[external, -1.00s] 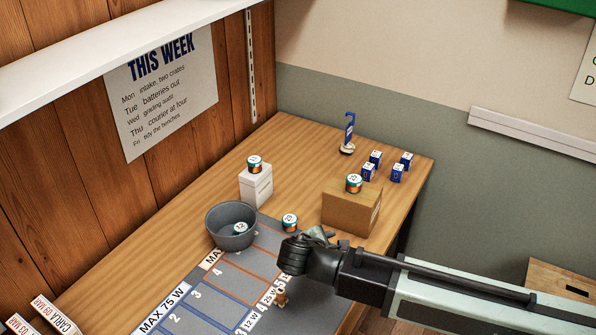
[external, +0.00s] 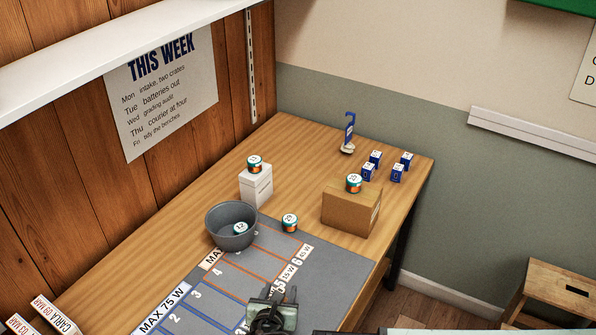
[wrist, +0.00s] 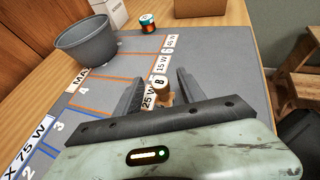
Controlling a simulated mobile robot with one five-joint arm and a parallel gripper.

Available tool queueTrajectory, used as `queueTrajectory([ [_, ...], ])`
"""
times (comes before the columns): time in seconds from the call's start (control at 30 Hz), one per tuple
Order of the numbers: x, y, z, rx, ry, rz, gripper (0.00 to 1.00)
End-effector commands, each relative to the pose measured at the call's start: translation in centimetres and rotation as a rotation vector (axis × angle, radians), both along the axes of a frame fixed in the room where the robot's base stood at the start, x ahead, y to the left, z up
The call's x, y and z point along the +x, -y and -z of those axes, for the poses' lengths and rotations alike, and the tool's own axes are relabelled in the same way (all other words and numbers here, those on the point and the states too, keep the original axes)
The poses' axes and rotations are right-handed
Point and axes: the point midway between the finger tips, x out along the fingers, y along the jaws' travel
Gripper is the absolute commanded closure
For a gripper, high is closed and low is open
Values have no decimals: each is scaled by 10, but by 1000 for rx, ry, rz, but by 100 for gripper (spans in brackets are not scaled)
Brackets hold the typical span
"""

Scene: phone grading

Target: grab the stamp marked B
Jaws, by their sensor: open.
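The stamp marked B (wrist: 159,82) is a small wooden stamp with a white top that bears a dark B. In the wrist view it stands upright on the grey mat, beside the strip of watt labels. My gripper (external: 279,294) is open. Its two dark fingers show on either side of the stamp in the wrist view, with a gap on both sides. How far the fingers reach down around it I cannot tell. In the external view my gripper is at the mat's near part and hides the stamp.
A grey bowl (external: 231,230) with a round tin inside stands on the mat's far left. A striped tin (external: 289,222) stands beside it. A cardboard box (external: 350,212) and a white box (external: 256,188) each carry a tin. Small blue boxes stand at the back.

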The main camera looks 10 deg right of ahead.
Motion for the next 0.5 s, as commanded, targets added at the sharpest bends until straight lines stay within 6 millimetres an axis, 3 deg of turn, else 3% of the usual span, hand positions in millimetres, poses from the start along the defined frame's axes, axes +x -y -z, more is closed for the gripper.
queueTrajectory([
  [0.07, 12, 6, 14, 0, 0, 4, 53],
  [0.2, 29, 13, 21, 0, 0, 4, 53],
  [0.4, 31, 13, 19, 0, 0, 1, 53],
  [0.5, 31, 13, 19, 0, 0, 1, 78],
])
